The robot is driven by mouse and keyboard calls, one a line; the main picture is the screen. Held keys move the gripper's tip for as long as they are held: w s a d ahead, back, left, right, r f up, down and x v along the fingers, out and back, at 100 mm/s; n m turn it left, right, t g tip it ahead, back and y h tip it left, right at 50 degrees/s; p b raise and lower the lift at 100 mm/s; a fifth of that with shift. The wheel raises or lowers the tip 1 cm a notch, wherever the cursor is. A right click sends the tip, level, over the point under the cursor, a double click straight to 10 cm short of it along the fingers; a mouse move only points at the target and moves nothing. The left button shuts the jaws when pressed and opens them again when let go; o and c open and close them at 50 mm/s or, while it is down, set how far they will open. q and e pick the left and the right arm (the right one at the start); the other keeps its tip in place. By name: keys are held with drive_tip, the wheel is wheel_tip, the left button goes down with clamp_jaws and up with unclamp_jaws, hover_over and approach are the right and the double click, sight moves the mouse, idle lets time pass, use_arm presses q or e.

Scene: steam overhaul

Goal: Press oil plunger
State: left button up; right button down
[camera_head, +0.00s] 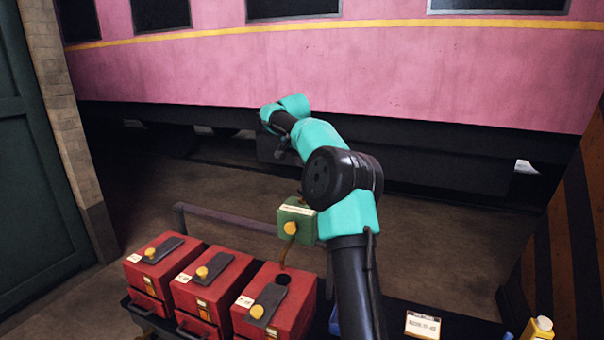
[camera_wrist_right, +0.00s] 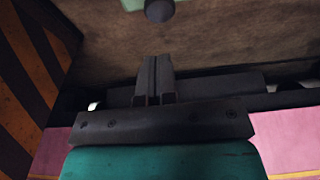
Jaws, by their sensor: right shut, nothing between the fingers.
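A small green box (camera_head: 297,218) with a white label and a yellow knob (camera_head: 291,228) is left of my right arm in the head view, above the rightmost red box. A thin brownish piece runs down from it toward that red box. I cannot tell which part is the oil plunger. In the right wrist view, a pale green piece (camera_wrist_right: 150,4) with a dark round end shows at the top edge. My right gripper (camera_wrist_right: 154,65) is shut and empty, apart from that piece. In the head view it is small and dark (camera_head: 280,154), above the green box. My left gripper is out of view.
Several red boxes (camera_head: 205,280) with yellow knobs stand on a dark cart with a rail (camera_head: 225,219). A label card (camera_head: 422,325) and a yellow bottle (camera_head: 538,329) are at the bottom right. A pink railway carriage (camera_head: 450,70) stands behind, with open floor before it.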

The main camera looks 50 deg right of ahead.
drive_tip(key=shift+v, duration=1.15)
idle(0.7)
